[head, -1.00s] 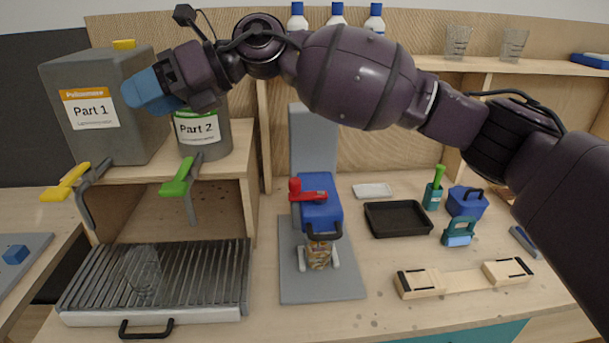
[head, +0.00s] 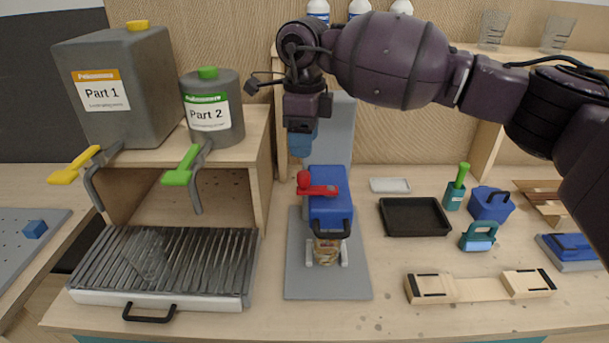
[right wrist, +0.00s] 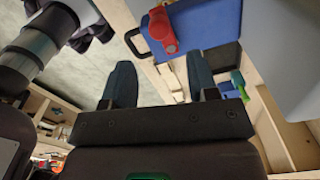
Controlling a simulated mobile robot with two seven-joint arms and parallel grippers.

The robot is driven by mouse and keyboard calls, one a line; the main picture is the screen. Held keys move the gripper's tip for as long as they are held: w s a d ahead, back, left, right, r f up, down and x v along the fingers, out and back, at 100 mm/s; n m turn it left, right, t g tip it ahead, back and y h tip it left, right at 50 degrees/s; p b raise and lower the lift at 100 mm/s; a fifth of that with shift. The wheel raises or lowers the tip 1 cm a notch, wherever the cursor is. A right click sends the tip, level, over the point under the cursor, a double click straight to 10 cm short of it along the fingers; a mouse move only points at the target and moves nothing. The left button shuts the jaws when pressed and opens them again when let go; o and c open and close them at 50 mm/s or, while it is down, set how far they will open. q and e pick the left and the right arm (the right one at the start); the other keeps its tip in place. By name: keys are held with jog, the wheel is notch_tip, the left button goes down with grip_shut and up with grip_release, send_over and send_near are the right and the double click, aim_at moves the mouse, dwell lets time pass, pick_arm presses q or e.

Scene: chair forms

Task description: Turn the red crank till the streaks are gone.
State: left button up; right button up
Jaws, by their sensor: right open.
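The red crank (head: 318,189) is on top of the blue mixer head (head: 330,211), its red knob at the left end. In the right wrist view the crank (right wrist: 162,30) shows against the blue head (right wrist: 203,25). A clear cup with streaked brownish and yellowish contents (head: 326,250) stands under the head, between two pale prongs. My right gripper (head: 301,148) points down just above and behind the crank, apart from it. In the right wrist view its two dark blue fingers (right wrist: 163,88) are spread with nothing between them. My left gripper is not in view.
Left stand the Part 1 tank (head: 119,90) and Part 2 tank (head: 212,112), over a drip grate (head: 165,268). Right of the mixer lie a black tray (head: 414,217), a blue box (head: 491,204) and a wooden form (head: 480,288). The bench front is mostly clear.

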aim_at(304, 172)
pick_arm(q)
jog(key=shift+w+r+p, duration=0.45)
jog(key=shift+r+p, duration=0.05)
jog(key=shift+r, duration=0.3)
pick_arm(e)
notch_tip(304, 172, down, 9)
jog(key=shift+r, duration=0.1)
jog(key=c, duration=0.9)
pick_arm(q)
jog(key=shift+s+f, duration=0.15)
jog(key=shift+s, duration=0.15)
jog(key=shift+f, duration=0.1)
